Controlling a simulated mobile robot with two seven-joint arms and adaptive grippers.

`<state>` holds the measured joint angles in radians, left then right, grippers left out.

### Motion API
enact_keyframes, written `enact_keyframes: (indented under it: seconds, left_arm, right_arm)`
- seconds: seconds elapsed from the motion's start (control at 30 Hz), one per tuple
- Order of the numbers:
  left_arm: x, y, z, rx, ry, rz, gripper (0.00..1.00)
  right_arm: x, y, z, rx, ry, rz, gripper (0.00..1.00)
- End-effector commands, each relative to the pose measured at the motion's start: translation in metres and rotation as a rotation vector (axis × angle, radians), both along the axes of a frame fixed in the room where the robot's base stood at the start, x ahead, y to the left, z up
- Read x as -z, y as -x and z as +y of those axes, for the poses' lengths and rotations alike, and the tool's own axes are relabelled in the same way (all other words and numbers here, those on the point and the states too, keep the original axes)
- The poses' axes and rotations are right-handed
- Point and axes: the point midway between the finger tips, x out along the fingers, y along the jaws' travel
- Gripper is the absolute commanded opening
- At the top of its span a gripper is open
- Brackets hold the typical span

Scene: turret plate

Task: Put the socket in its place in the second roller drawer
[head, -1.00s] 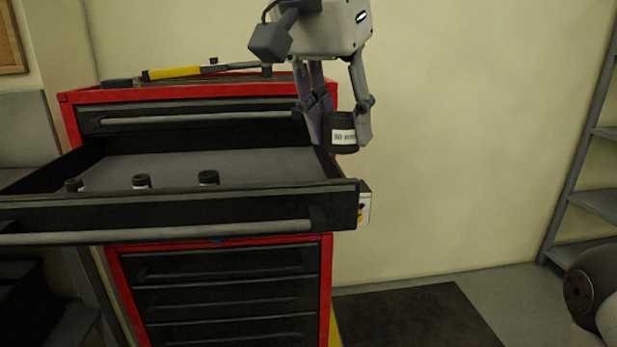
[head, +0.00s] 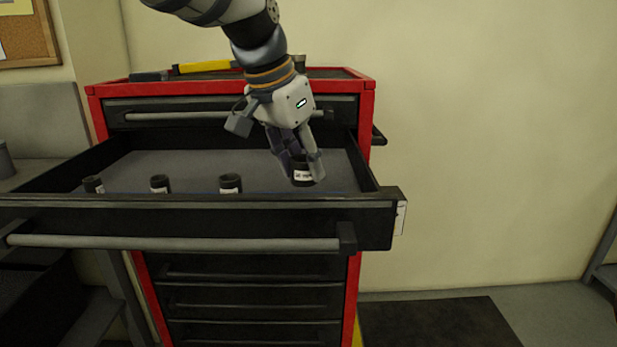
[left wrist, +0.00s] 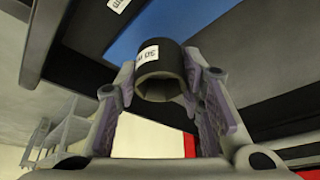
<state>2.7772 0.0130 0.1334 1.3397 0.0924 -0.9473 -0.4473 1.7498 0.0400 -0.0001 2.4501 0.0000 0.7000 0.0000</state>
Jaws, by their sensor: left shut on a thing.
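My left gripper (head: 303,170) is shut on the socket (head: 302,174), a black cylinder with a white printed label. The gripper holds it upright inside the open second drawer (head: 210,226), towards its right end, just behind the front wall. In the left wrist view the socket (left wrist: 162,72) sits between the two fingers, with a blue patch (left wrist: 130,38) beyond it. Whether its bottom touches the drawer floor, I cannot tell. Three smaller black sockets (head: 230,184) stand in a row to its left along the drawer front. My right gripper is not in view.
The red and black roller cabinet (head: 366,120) stands against the wall. A yellow-handled tool (head: 205,67) lies on its top. A dark mat (head: 440,322) lies on the floor to the right. The drawer's rear floor (head: 200,165) looks clear.

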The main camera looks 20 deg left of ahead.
Motion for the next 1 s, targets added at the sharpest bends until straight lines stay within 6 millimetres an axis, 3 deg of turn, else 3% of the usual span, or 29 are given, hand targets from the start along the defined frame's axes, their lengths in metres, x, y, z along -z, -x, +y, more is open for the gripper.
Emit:
enact_keyframes:
  seconds: [0.13, 0.5, 0.53, 0.6, 0.87, 1.0]
  left_arm:
    - [0.025, 0.001, -0.002, 0.000, 0.001, 0.000, 0.00]
    - [0.031, 0.000, -0.002, 0.000, 0.001, 0.000, 0.00]
    - [0.031, 0.000, -0.002, 0.000, 0.001, 0.000, 0.40]
    - [0.031, 0.000, -0.002, 0.000, 0.001, 0.000, 0.56]
    - [0.031, 0.001, -0.002, 0.000, 0.000, 0.001, 0.56]
    - [0.019, 0.003, 0.000, 0.000, 0.002, -0.001, 0.56]
  right_arm:
    - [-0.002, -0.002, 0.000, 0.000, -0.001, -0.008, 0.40]
    - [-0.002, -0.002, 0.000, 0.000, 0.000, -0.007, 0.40]
    - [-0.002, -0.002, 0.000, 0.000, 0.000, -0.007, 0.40]
    - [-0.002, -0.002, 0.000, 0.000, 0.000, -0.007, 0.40]
    - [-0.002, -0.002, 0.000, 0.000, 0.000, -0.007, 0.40]
    - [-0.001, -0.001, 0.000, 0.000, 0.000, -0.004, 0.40]
